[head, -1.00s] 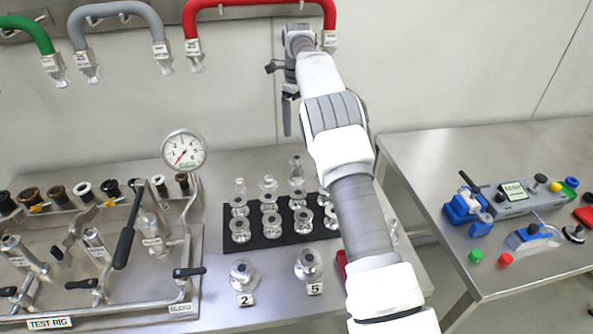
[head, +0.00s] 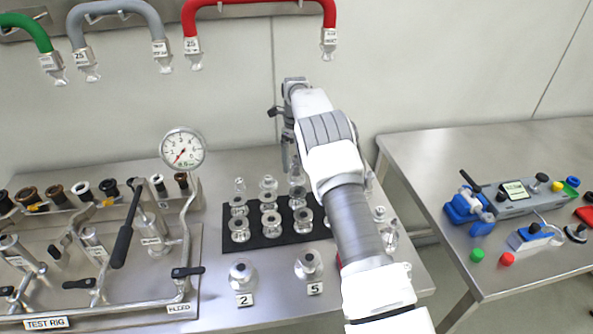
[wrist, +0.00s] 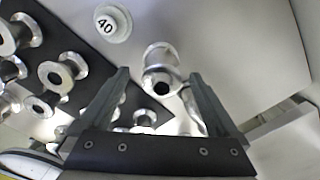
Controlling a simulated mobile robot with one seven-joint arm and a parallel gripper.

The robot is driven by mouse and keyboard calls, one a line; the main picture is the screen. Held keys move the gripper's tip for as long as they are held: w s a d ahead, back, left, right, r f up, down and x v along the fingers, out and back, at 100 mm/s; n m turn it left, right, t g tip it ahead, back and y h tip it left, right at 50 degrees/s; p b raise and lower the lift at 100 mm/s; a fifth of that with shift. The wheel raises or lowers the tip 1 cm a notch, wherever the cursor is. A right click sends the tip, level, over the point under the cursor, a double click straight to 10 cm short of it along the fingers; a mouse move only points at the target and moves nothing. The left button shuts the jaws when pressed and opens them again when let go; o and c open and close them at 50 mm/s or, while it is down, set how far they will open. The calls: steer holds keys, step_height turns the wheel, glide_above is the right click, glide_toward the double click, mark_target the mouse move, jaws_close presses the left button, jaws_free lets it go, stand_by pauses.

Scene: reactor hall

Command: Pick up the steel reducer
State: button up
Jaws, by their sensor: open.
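A steel fitting with a round flange and a narrower open tube end (wrist: 160,68), which looks like the reducer, stands on the bare table just off the black mat. In the wrist view it lies between the fingertips of my open gripper (wrist: 158,82), and no finger visibly touches it. In the head view my gripper (head: 287,158) points down over the back edge of the mat. My arm hides part of that area, so I cannot tell for certain which fitting there is the reducer.
The black mat (head: 262,243) carries several flanged steel fittings close together. A round piece marked 40 (wrist: 112,24) is near the gripper. Fittings labelled 2 (head: 243,274) and 5 (head: 308,264) stand in front. The test rig (head: 110,260) is at left.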

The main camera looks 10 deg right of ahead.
mark_target(296, 169)
step_height(296, 169, down, 5)
steer(key=shift+d+p, duration=0.1)
steer(key=shift+p, duration=0.35)
steer(key=c, duration=1.4)
